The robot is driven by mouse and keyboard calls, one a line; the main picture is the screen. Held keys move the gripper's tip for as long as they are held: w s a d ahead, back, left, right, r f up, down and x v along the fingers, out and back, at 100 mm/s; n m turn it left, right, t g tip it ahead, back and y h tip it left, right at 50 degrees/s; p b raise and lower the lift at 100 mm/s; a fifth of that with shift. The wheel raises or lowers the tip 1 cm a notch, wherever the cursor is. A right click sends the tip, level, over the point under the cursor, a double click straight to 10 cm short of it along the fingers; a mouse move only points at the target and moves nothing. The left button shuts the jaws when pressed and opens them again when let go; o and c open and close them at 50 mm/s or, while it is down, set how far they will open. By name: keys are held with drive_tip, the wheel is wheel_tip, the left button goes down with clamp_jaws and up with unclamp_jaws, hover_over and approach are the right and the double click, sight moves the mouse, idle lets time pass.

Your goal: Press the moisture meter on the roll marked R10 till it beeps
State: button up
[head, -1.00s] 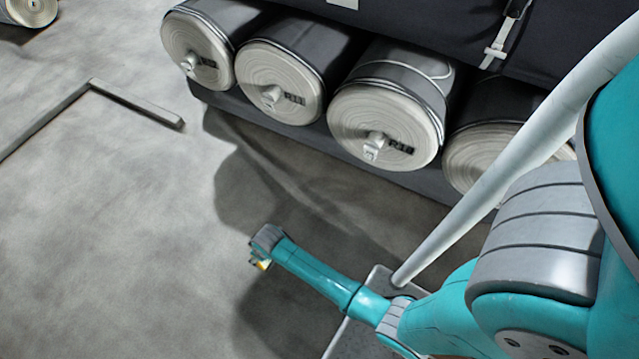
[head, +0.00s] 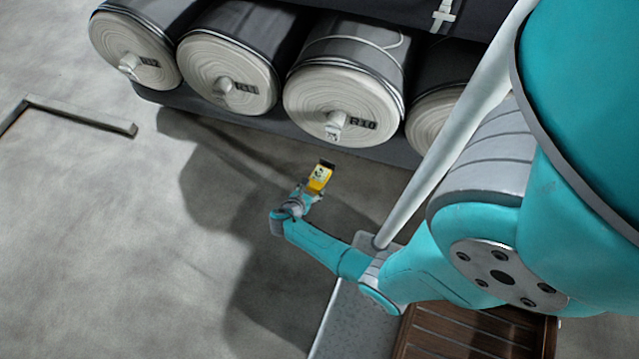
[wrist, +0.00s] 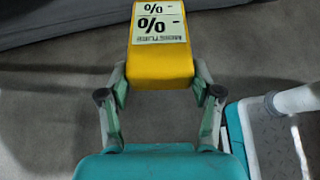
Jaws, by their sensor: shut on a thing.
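My gripper (head: 312,192) is shut on the yellow moisture meter (head: 320,177), below and in front of that roll, with a gap between. The meter's dark tip points up toward the rolls. In the wrist view my gripper (wrist: 160,88) holds the meter (wrist: 160,68) by its sides; its pale label shows "%" and "MOISTURE" upside down. The meter's tip is not visible there.
Two more rolls with black labels (head: 225,78) (head: 135,52) lie to the left; their labels are hard to read. Another roll (head: 435,122) is partly hidden behind a pale pole at right. A dark rack edge (head: 270,127) runs below them. Open grey floor lies left.

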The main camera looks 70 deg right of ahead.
sight(320, 183)
drive_tip(key=shift+s+d+r+n+t+h, duration=0.25)
drive_tip(key=shift+s+d+n+t+h, duration=0.15)
drive_tip(key=shift+d, duration=0.2)
drive_tip(key=shift+s+d+r+n+t+h, duration=0.2)
drive_tip(key=shift+s+d+n+t+h, duration=0.15)
drive_tip(key=shift+s+d+h, duration=0.2)
drive_tip(key=shift+d+r+t, duration=0.1)
drive_tip(key=shift+t, duration=0.25)
drive_tip(key=shift+r, duration=0.1)
drive_tip(key=shift+w+d, duration=0.15)
drive_tip(key=shift+d, duration=2.65)
drive_tip(key=shift+w+d, duration=0.1)
drive_tip(key=shift+d, duration=0.55)
drive_tip(key=shift+s+a, duration=0.15)
drive_tip(key=shift+a, duration=1.6)
drive_tip(key=shift+s+a, duration=0.15)
drive_tip(key=shift+a, duration=1.6)
